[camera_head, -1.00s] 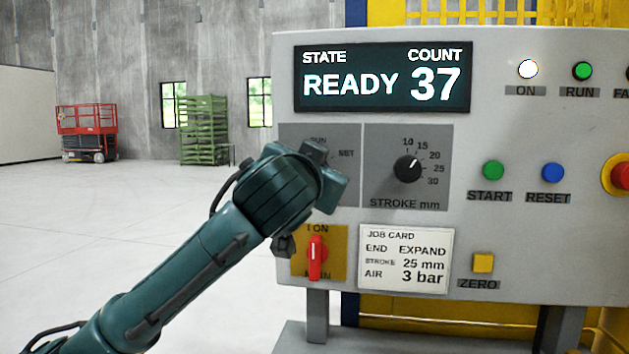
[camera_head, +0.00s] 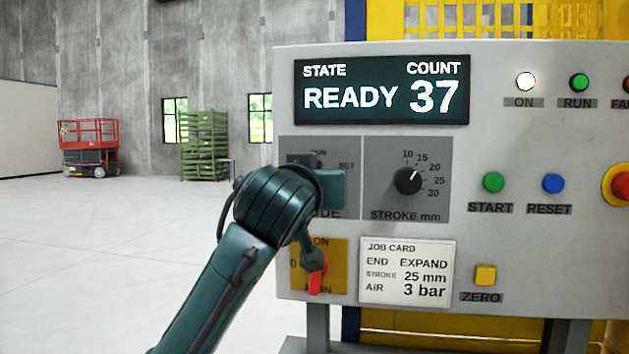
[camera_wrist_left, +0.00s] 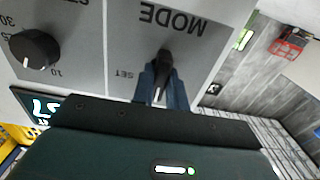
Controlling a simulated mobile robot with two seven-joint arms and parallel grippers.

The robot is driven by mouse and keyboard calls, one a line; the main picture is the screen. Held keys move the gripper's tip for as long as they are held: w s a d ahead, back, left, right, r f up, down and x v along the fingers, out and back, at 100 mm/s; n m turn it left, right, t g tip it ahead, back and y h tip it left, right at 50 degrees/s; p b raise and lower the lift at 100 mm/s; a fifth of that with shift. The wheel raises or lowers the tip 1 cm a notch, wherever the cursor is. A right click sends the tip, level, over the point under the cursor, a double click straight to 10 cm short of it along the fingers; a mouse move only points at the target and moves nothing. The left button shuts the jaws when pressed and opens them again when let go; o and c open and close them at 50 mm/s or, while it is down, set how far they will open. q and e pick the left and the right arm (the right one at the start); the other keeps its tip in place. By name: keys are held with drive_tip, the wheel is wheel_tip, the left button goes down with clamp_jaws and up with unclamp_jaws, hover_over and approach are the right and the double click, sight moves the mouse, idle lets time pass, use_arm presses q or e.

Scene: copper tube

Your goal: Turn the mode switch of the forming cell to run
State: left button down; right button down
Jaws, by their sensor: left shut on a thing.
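The mode switch (camera_wrist_left: 165,68) is a dark knob on a grey plate marked MODE, seen upside down in the left wrist view. My left gripper (camera_wrist_left: 161,85) is shut on this knob, one finger on each side. A pale line on the knob points down in that view, away from the word MODE. The SET label shows to the left of the fingers; the RUN label is hidden there. In the head view my left gripper (camera_head: 318,181) covers the knob, with RUN above it and SET at its upper right. My right gripper is not in view.
The forming cell's panel (camera_head: 545,255) has a display (camera_head: 382,90) reading READY and 37. The stroke knob (camera_head: 408,181) is just right of the mode plate. A red-handled switch (camera_head: 317,281) and a job card (camera_head: 405,272) sit below. Open floor lies left.

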use_arm(q)
drive_tip(key=shift+r, duration=0.15)
drive_tip(key=c, duration=1.4)
unclamp_jaws()
drive_tip(key=s+a+b, duration=0.1)
drive_tip(key=s+a, duration=0.1)
drive_tip(key=s, duration=1.1)
drive_tip(key=shift+a+b, duration=0.3)
drive_tip(key=shift+b, duration=0.1)
